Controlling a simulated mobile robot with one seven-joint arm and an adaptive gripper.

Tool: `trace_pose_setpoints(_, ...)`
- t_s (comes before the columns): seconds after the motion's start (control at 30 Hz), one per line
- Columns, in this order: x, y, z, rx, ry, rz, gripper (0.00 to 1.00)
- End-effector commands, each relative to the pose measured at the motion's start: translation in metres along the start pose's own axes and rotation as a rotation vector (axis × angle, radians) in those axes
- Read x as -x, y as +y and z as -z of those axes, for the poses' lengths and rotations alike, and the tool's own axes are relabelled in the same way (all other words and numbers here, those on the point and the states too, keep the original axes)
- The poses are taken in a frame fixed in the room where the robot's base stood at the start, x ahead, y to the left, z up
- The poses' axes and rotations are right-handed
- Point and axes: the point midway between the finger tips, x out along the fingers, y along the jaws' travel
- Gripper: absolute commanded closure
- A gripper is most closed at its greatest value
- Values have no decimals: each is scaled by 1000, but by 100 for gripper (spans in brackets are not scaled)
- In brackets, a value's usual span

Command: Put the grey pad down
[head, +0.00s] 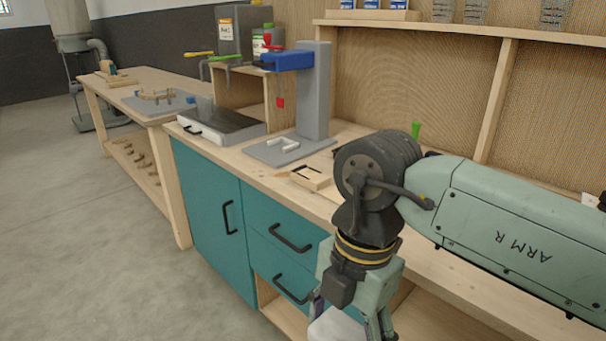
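My gripper (350,318) points down at the bottom of the head view, in front of the bench's open lower part. A pale grey pad (337,328) shows between its fingers, and the gripper appears shut on it. The pad's lower part is cut off by the frame edge, so what lies beneath it is hidden.
A wooden bench with teal drawers (287,245) runs behind my arm. On it are a grey press stand (313,95), a small wooden frame (311,178) and a black-topped tray (222,124). A second table (132,77) stands at left. The floor (90,230) is clear.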

Motion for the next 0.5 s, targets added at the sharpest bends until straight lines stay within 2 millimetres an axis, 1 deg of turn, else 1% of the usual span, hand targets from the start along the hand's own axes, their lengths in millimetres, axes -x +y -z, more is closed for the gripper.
trace_pose_setpoints(0.1, 0, 1, -1, 10, 0, 1, 52)
trace_pose_setpoints(0.27, 2, 15, -15, 164, 1, 20, 52)
trace_pose_setpoints(0.37, 2, 25, -26, 279, 0, 34, 52)
trace_pose_setpoints(0.5, 0, 44, -45, 489, 1, 59, 52)
